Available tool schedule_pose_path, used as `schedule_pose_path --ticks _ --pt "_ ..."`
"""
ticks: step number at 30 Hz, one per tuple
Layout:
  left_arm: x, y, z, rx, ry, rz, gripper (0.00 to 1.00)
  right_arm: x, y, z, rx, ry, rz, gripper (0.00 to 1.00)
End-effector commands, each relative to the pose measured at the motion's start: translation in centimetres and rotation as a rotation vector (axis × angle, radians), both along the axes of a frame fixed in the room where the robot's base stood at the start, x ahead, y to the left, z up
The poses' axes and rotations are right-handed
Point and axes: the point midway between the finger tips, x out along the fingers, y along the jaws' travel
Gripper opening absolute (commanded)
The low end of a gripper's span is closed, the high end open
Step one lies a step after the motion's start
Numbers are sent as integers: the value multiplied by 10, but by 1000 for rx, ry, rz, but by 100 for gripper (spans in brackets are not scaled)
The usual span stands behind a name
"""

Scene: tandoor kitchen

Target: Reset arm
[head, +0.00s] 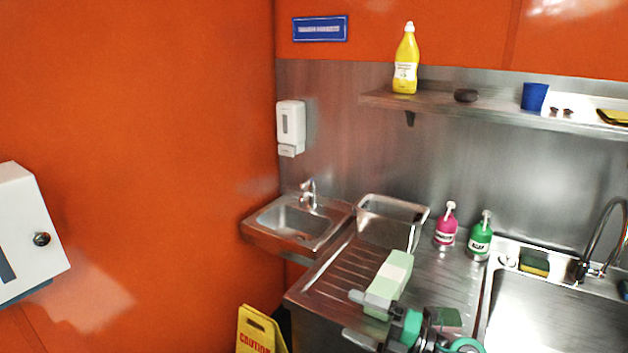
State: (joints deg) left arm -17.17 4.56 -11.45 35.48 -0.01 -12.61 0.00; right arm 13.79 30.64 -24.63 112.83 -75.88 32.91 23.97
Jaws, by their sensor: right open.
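My right gripper (353,316) is in the head view at the bottom, right of the middle. Its two grey fingers point left and stand apart, with nothing seen held between them. It is over the front part of the ribbed steel drainboard (335,270). A pale green block with a whitish band (392,272) shows right behind the upper finger; I cannot tell if they touch. My left gripper is not in view.
A pink pump bottle (446,228), a green pump bottle (480,240) and a steel bin (388,222) stand at the back of the counter. A small hand sink (298,222) is left, a large sink (545,315) right. A yellow caution sign (258,332) stands below.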

Motion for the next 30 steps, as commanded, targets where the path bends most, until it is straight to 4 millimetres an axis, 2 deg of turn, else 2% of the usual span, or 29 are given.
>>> schedule_pose_path --ticks 3,6,11,16,20,23,27,30 --pt "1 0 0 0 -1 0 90 -1 -11 20 238 56 -148 100" --pt "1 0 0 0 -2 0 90 1 -32 29 413 124 -291 100" --pt "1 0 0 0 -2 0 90 0 -75 18 647 287 -544 100" --pt "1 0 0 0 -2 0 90 -13 -121 -24 820 522 -831 100" --pt "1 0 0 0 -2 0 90 -39 -148 -70 892 743 -1045 100" --pt "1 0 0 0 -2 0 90 -69 -161 -109 910 935 -1203 100" --pt "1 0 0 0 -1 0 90 -123 -166 -159 882 1217 -1390 100" --pt "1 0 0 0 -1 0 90 -160 -164 -183 835 1392 -1481 100"
